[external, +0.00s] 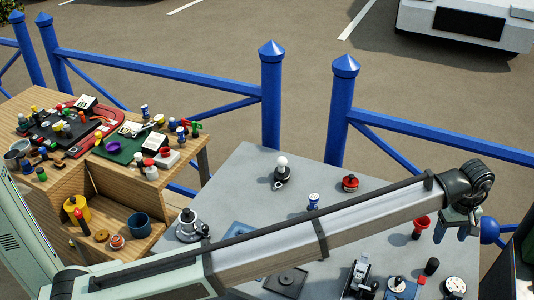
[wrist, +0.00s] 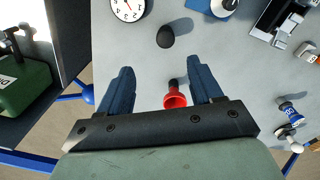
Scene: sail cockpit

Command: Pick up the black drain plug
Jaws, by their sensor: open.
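A small black rounded piece, which looks like the drain plug (external: 432,267), stands on the grey table near its right side, beside a white dial. In the wrist view the black drain plug (wrist: 165,37) lies ahead of the fingertips, a little right of the dial. My gripper (external: 456,234) is open and empty, held above the table near its right edge. In the wrist view my gripper (wrist: 160,70) has its two blue fingers wide apart, and the plug is beyond them, untouched.
A red funnel-shaped piece (wrist: 175,97) shows between my fingers, below them. The white dial (wrist: 127,8), a blue-based round piece (wrist: 222,6) and a black-and-grey device (wrist: 277,18) stand around the plug. Blue railings (external: 440,140) run behind the table.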

